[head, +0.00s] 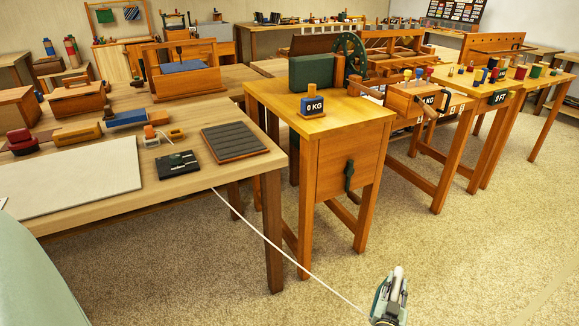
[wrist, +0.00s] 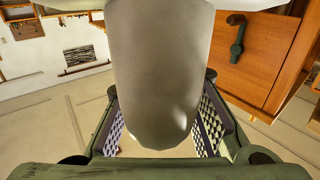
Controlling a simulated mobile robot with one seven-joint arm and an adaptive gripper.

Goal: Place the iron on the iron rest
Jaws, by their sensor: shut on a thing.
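The iron (head: 397,283) is at the bottom right of the head view, off the table and in front of the wooden stands, with a pale upper part. A white cord runs from it up to the table edge. In the wrist view the iron's smooth grey-beige part (wrist: 160,75) fills the middle, between the padded fingers of my gripper (wrist: 160,140). My gripper is shut on it. The iron's underside is hidden. The likely iron rest is a dark ribbed pad with a wooden edge (head: 234,142), lying empty near the table's right end.
The near table (head: 215,180) also holds a pale board (head: 65,180), a black card (head: 178,164), a blue-topped tool (head: 127,119) and small blocks. A wooden stand (head: 345,165) with a side handle and a 0 KG block (head: 312,103) is to the right. Carpet is open in front.

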